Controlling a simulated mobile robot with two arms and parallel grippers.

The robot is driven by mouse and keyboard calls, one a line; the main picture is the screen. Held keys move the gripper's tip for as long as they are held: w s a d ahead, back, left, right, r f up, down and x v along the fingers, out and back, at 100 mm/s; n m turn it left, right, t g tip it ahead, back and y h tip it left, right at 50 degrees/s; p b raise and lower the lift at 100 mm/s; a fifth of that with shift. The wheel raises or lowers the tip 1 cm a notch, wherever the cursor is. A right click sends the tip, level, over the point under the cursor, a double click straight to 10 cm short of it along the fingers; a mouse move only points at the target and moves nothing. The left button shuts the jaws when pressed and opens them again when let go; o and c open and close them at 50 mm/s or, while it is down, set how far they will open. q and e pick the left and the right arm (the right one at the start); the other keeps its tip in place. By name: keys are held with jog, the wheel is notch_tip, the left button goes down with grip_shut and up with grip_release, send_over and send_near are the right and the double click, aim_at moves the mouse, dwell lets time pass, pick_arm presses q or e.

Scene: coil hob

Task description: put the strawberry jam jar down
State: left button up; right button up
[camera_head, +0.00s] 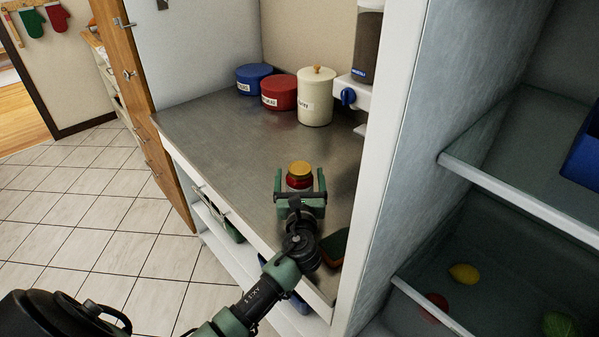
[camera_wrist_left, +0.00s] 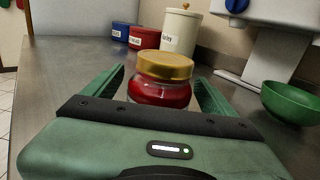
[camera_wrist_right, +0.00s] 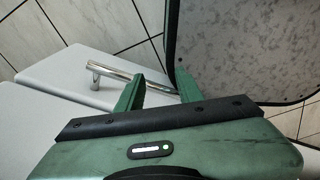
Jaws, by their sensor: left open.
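The strawberry jam jar (camera_head: 299,182) is a small red jar with a yellow-gold lid. It stands upright on the metal worktop (camera_head: 215,140). My left gripper (camera_head: 300,186) is open, with one finger on each side of the jar. In the left wrist view the jar (camera_wrist_left: 161,80) sits between the spread fingers, with gaps visible beside it; its base is hidden by the gripper body. My right gripper (camera_wrist_right: 157,80) shows only in its wrist view. Its fingers are apart with nothing clearly between them.
Blue (camera_head: 253,78), red (camera_head: 279,92) and cream (camera_head: 316,98) canisters stand at the back. A dispenser (camera_head: 368,60) is at the back right. A green bowl (camera_wrist_left: 289,101) is right of the jar. A chrome handle (camera_wrist_right: 112,74) is near my right gripper.

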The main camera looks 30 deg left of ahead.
aim_at(300, 188)
pick_arm(q)
jog(key=b+v, duration=0.1)
jog(key=v, duration=0.8)
jog(key=shift+s+d+r, duration=0.1)
jog(key=shift+s+d, duration=0.1)
jog(key=shift+s, duration=0.1)
